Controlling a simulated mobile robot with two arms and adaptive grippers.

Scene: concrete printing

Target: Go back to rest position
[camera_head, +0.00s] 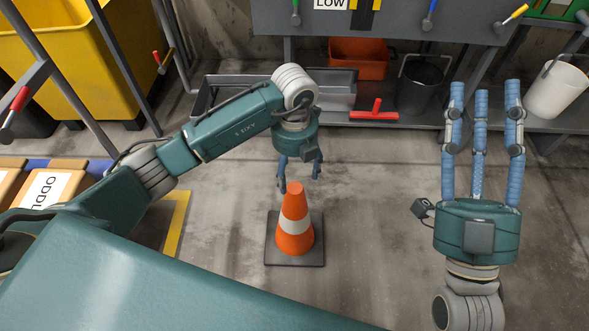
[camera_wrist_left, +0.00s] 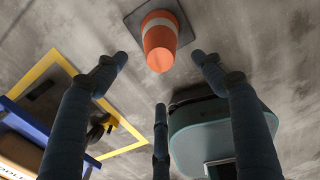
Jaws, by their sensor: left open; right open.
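My left gripper (camera_head: 300,182) is open and empty, with its fingers pointing down just above and behind the tip of an orange cone (camera_head: 295,222). The cone has a white band and stands upright on a dark square base on the floor. In the left wrist view the cone (camera_wrist_left: 160,40) lies beyond the spread fingers of my left gripper (camera_wrist_left: 161,75), apart from them. My right gripper (camera_head: 483,95) is open and empty at the right, with its blue fingers pointing toward the back shelf.
A grey shelf holds an orange bin (camera_head: 358,58), a dark bucket (camera_head: 420,82), a red tool (camera_head: 374,112) and a white bucket (camera_head: 556,88). A yellow bin (camera_head: 85,60) stands at the back left. Yellow floor marking (camera_head: 180,222) lies at left. Floor between cone and right gripper is clear.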

